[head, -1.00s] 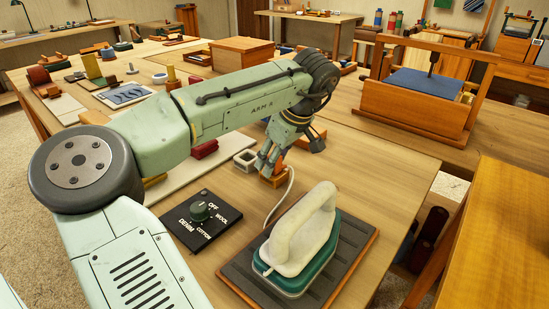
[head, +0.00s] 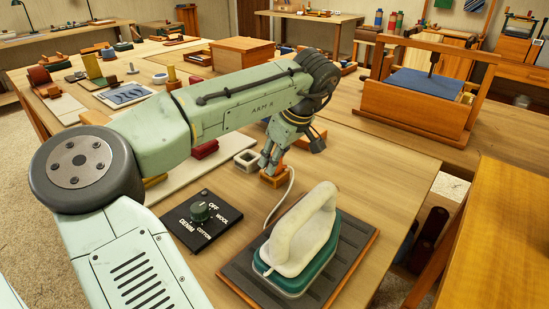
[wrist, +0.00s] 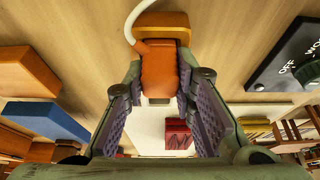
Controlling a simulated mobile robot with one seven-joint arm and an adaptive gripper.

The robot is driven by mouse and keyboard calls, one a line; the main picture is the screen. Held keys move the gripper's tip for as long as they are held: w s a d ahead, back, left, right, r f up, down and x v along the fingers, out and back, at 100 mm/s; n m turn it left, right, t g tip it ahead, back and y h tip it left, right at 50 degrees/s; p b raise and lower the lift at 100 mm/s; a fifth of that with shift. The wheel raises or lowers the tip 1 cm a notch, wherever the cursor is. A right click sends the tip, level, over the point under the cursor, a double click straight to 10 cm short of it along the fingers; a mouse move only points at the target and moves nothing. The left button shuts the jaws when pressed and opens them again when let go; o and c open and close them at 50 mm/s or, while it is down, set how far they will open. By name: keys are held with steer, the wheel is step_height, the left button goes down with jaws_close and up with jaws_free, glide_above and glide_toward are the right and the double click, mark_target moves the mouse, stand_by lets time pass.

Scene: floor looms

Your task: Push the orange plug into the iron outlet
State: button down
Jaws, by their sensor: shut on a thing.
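The orange plug (wrist: 158,70) sits between the two fingers of my gripper (wrist: 157,98) in the wrist view, with the fingers shut on its sides. A white cord (wrist: 130,24) leaves its far end and runs to the iron (head: 296,240) in the head view. My gripper (head: 272,165) reaches down just above a small orange-brown wooden block (head: 272,181). A similar block (wrist: 166,18) shows behind the plug in the wrist view. A pale piece shows at the plug's near end. I cannot clearly make out the iron outlet; the fingers hide much of the plug in the head view.
A hollow white square piece (head: 246,160) stands just left of my gripper. A black dial panel (head: 202,221) lies nearer. The iron rests on a dark ribbed pad (head: 335,270). A red block (head: 204,149) lies on a pale mat. The table right of my gripper is clear.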

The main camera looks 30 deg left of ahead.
steer(key=shift+r, duration=0.2)
steer(key=shift+r+p, duration=1.8)
steer(key=shift+r, duration=0.6)
